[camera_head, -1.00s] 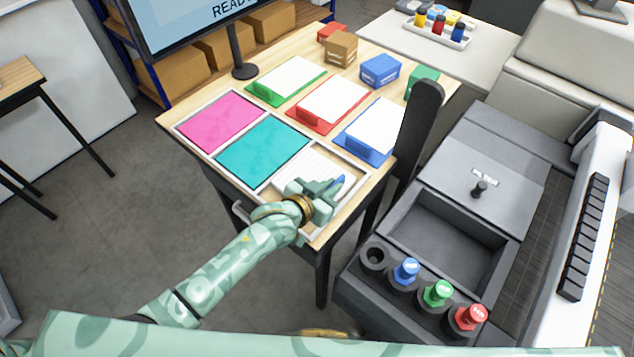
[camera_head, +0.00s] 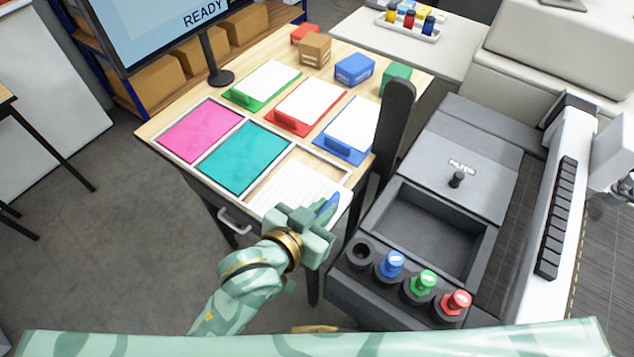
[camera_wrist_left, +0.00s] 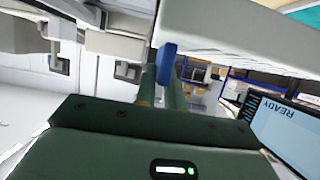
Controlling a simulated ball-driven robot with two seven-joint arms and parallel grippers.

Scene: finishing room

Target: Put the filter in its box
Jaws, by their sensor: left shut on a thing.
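The filter appears as a white pleated panel (camera_head: 292,193) with a blue tab (camera_head: 331,206). My left gripper (camera_head: 318,217) is shut on this tab, at the panel's right end. In the left wrist view the blue tab (camera_wrist_left: 166,62) sits between the fingers (camera_wrist_left: 165,85) and the white panel (camera_wrist_left: 235,35) extends to the upper right. The panel overlaps the near edge of the table's third framed compartment (camera_head: 290,163), whose far part shows bare wood. Its exact height is unclear. A dark machine has an open, empty box-shaped recess (camera_head: 432,228) at right. My right gripper is out of view.
Pink (camera_head: 201,130) and teal (camera_head: 244,157) panels fill the other compartments. Clipboards with green, red and blue backs lie behind. Small red (camera_head: 304,33), brown (camera_head: 314,50), blue (camera_head: 354,69) and green (camera_head: 396,78) boxes stand further back. A dark post (camera_head: 393,125) rises between table and machine.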

